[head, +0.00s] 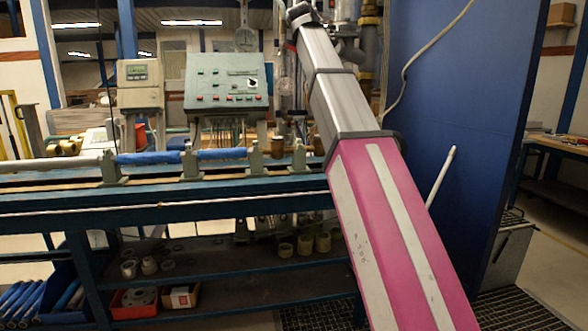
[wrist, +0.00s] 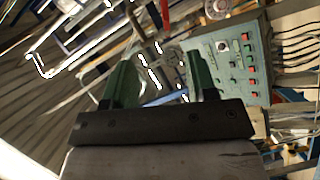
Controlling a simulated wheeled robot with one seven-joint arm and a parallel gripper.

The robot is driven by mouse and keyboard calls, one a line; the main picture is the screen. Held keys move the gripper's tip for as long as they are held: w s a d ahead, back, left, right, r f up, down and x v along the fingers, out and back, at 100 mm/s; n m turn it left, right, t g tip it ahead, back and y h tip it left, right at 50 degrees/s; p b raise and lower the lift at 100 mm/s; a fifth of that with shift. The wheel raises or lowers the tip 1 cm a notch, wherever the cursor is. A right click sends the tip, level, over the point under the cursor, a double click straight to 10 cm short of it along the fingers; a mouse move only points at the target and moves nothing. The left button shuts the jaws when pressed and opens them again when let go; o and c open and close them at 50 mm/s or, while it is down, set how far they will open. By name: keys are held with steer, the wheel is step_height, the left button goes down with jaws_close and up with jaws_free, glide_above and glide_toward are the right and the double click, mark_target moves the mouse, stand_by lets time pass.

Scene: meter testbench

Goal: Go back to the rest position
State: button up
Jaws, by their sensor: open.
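My gripper (wrist: 160,68) shows in the wrist view with its two green fingers apart and nothing between them. A grey-green control box (wrist: 247,62) with red and dark buttons appears turned on its side, just beyond and right of the right finger. The same control box (head: 226,84) stands above the bench in the head view, left of my arm. My pink and grey arm rises from the lower right to the top centre of the head view. My fingers cannot be made out there.
A long blue bench (head: 180,190) carries a blue-wrapped pipe (head: 150,157) in clamps. A beige meter box (head: 140,84) stands left of the control box. A tall blue panel (head: 450,90) stands right of my arm, close to it. The lower shelf holds small parts and a red bin (head: 134,311).

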steer(key=d+f+m+g, duration=0.2)
steer(key=f+g, duration=0.1)
steer(key=f, duration=1.3)
steer(key=d+f+m+g, duration=0.2)
steer(key=d+f, duration=0.1)
steer(key=f, duration=1.4)
steer(key=d+f+m+g, duration=0.1)
steer(key=d+f+g, duration=0.15)
steer(key=f, duration=1.35)
steer(key=s+d+f+m+g+y, duration=0.15)
steer(key=s+f, duration=0.25)
steer(key=f, duration=0.4)
steer(key=s+d+f+m+g, duration=0.1)
steer(key=s+f+g, duration=0.1)
steer(key=s+f, duration=0.4)
steer(key=s+d+f+m+g, duration=0.1)
steer(key=s+d+f+m, duration=0.15)
steer(key=f, duration=0.65)
steer(key=s+d+f+m+g+y, duration=0.1)
steer(key=s+f+g, duration=0.3)
steer(key=s+f, duration=1)
steer(key=shift+s+d+f+m, duration=0.3)
steer(key=shift+s+m, duration=0.5)
steer(key=shift+s, duration=0.2)
